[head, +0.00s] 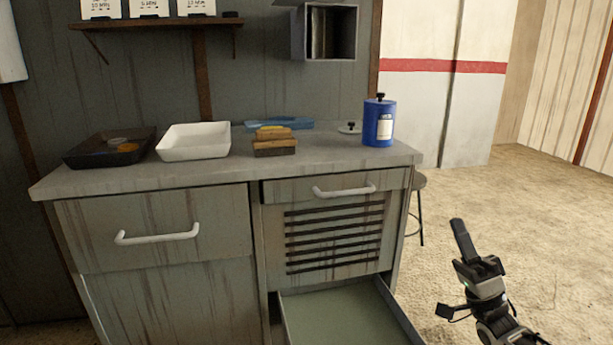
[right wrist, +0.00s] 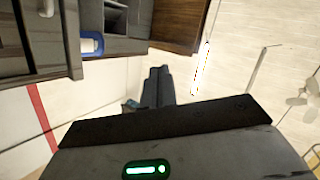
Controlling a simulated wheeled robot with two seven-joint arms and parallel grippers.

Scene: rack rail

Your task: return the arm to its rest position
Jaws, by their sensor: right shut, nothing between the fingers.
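My right gripper (head: 460,240) is at the lower right in the head view, to the right of the cabinet and over the sandy floor. Its fingers point up and are closed together with nothing between them. The fingers also show in the right wrist view (right wrist: 158,88), seen against the pale wall. The gripper touches nothing. My left gripper is not in view.
The grey counter (head: 340,153) holds a black tray (head: 85,152), a white tray (head: 193,143), wooden blocks (head: 273,143) and a blue canister (head: 379,122). An open lower drawer (head: 340,315) juts out left of my right gripper. A stool (head: 420,205) stands behind. The right floor is clear.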

